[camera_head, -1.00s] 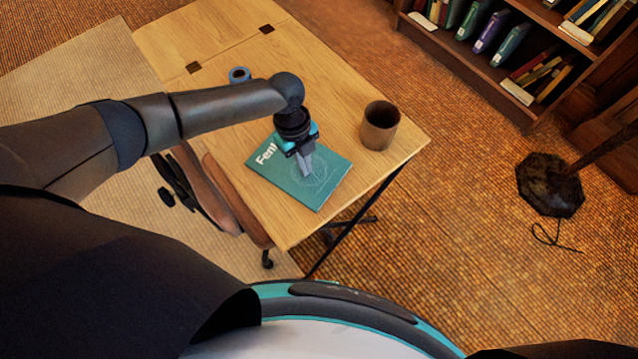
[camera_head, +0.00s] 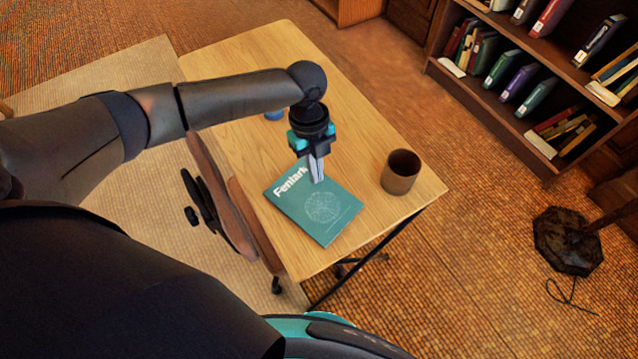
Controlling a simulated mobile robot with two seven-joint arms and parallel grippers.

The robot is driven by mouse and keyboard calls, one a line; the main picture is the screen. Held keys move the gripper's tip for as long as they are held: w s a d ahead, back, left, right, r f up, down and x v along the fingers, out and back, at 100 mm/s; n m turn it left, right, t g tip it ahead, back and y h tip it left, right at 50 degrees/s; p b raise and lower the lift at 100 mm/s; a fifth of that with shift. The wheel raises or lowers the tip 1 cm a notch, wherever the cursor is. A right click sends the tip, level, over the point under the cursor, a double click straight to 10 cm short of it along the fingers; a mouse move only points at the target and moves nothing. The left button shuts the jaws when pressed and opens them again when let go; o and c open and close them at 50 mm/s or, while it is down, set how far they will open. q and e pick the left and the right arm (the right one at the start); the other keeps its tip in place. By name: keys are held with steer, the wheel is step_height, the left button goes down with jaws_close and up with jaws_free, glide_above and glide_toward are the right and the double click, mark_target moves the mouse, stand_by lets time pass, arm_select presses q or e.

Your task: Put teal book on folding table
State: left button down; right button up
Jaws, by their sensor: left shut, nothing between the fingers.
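The teal book (camera_head: 322,216) lies flat on the wooden folding table (camera_head: 375,128), near the table's front corner, with white lettering and a pale round drawing on its cover. My left gripper (camera_head: 317,180) points down over the book's far edge. Its fingers are shut with nothing between them. I cannot tell whether the fingertips touch the cover. My right gripper is not in view.
A brown cup (camera_head: 400,172) stands on the table to the right of the book. A blue round item (camera_head: 274,116) is partly hidden behind my left arm. A chair (camera_head: 255,232) stands at the table's left side. A bookshelf (camera_head: 500,108) is at the upper right.

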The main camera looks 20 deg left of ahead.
arm_select(q)
steer(key=shift+w+a+r, duration=0.1)
steer(key=shift+a+r, duration=0.1)
steer(key=shift+r, duration=0.8)
steer(key=shift+w+a+r, duration=0.1)
steer(key=shift+a+r, duration=0.05)
steer(key=shift+r, duration=0.85)
